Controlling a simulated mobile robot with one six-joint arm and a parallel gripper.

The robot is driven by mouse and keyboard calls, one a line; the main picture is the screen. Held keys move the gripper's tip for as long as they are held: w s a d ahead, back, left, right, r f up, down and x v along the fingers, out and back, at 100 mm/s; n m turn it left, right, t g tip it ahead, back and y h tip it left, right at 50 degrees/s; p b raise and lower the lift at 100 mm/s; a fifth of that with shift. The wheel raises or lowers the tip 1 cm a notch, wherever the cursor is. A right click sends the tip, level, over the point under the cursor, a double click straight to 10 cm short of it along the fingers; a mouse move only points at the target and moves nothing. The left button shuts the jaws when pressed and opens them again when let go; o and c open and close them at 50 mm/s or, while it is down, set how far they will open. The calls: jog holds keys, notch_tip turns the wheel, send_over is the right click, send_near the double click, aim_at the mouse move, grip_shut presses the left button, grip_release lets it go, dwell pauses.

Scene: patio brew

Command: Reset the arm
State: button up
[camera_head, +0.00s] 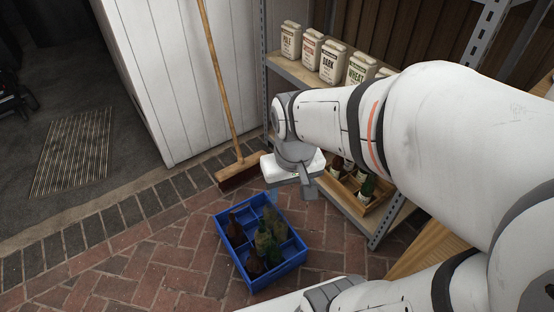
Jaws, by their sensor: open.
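My arm reaches in from the right, and my gripper (289,194) is at its end, left of the shelf and above the far right corner of a blue crate. The jaws are open, and I see nothing between them. The blue crate (283,273) stands on the brick floor below and holds several brown and green bottles (263,243). Part of the shelf behind is hidden by my arm.
A metal shelf (292,70) carries several labelled canisters (333,62) on top and a wooden crate of bottles (373,205) low down. A broom (240,172) leans against the white wall. A floor grate (72,152) lies left. Bare brick floor is left of the crate.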

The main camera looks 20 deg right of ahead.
jog(key=shift+s+a+r, duration=0.15)
jog(key=shift+s+r, duration=0.25)
jog(key=shift+s, duration=0.2)
